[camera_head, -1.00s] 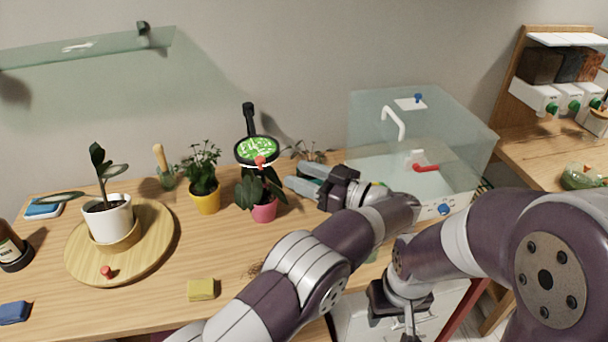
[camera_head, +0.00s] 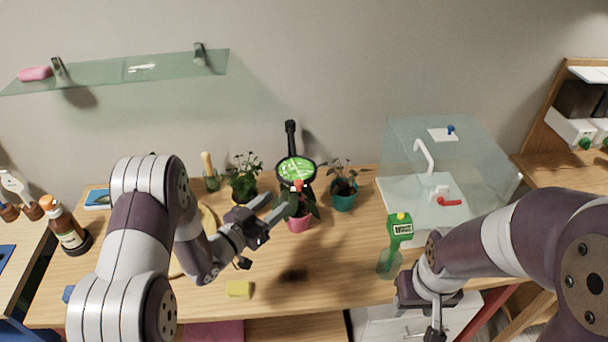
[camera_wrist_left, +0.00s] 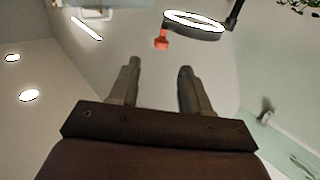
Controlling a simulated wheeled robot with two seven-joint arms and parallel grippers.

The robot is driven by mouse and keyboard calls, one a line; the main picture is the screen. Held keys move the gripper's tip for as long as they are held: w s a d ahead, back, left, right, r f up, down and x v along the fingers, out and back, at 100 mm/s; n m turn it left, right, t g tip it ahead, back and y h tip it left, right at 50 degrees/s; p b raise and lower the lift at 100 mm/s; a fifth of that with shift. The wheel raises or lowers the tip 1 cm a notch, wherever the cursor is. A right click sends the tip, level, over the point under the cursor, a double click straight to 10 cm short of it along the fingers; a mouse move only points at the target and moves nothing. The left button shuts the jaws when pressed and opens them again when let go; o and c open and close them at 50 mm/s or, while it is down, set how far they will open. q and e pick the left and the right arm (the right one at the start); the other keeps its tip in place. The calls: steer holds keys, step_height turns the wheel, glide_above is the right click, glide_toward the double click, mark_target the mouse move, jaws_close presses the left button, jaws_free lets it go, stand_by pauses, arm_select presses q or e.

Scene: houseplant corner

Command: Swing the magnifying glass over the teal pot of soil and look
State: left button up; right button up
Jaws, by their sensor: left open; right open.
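The magnifying glass (camera_head: 296,170) is a round black-rimmed lens with a green-looking view, on a dark arm at the wall. It hangs over the plant in the pink pot (camera_head: 299,224), left of the teal pot (camera_head: 343,201). A red knob (camera_head: 298,186) is on its near rim. The teal pot holds a small plant and dark soil. My left gripper (camera_head: 277,206) is open and empty, just left of and below the knob. The left wrist view shows the lens ring (camera_wrist_left: 195,22) and red knob (camera_wrist_left: 161,40) beyond the open fingers. My right gripper (camera_head: 437,330) is open at the lower right, partly cut off.
A green spray bottle (camera_head: 400,230) and a clear tank (camera_head: 450,150) are on the right. A yellow sponge (camera_head: 238,289) lies near the front edge. Bare table is in front of the pots.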

mark_target(296, 184)
arm_select(q)
steer(key=p+x, duration=0.2)
steer(key=x, duration=0.3)
steer(key=p+x, duration=0.2)
steer(key=x, duration=0.3)
steer(key=shift+w+d+r, duration=0.2)
steer(key=shift+w, duration=0.1)
steer(key=shift+w+d+f, duration=0.1)
steer(key=shift+w+d, duration=0.2)
steer(key=shift+w, duration=0.2)
jaws_close()
